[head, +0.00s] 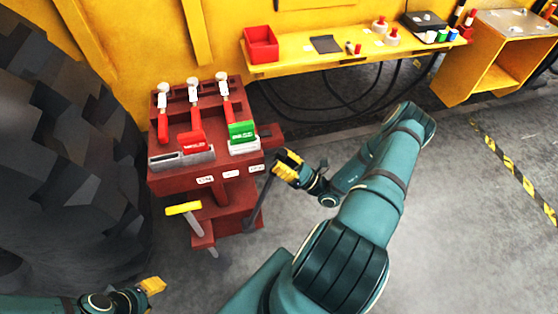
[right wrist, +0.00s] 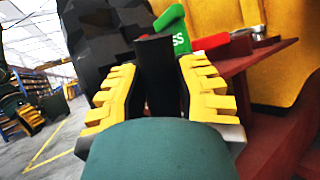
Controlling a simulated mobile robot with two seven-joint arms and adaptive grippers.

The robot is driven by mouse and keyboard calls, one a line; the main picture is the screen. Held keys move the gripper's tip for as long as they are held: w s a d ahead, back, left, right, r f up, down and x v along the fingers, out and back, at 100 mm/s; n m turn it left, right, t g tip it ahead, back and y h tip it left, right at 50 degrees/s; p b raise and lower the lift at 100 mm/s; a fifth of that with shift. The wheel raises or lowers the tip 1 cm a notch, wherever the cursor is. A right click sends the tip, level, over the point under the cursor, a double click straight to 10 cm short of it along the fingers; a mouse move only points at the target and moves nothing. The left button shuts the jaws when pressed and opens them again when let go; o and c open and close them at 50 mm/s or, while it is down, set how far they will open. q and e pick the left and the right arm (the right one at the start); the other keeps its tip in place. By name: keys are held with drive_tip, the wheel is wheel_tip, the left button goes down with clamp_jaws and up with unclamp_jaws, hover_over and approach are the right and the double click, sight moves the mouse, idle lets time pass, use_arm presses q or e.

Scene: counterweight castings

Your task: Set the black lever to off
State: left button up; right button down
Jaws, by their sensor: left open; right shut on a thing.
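The black lever (head: 262,198) slants up along the right side of the dark red stand (head: 165,180), its top leaning toward my right gripper. My right gripper (head: 288,167) is shut on the lever's upper end. The right wrist view shows the black lever (right wrist: 156,75) between its yellow fingers. My left gripper (head: 150,286) is open and empty at the bottom left, well apart from the stand. No off mark can be read by the black lever.
A red card (head: 192,142), a green card (head: 241,130) and several red-handled clamps stand on the stand. A yellow-handled lever (head: 184,208) juts from its front. A huge tyre (head: 60,150) is close at left. A yellow shelf (head: 340,58) runs behind. Floor at right is clear.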

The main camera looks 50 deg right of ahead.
drive_tip(key=shift+d, duration=0.35)
drive_tip(key=c, duration=0.6)
unclamp_jaws()
drive_tip(key=shift+s+d+f, duration=0.1)
drive_tip(key=shift+s, duration=0.05)
drive_tip(key=v, duration=1.2)
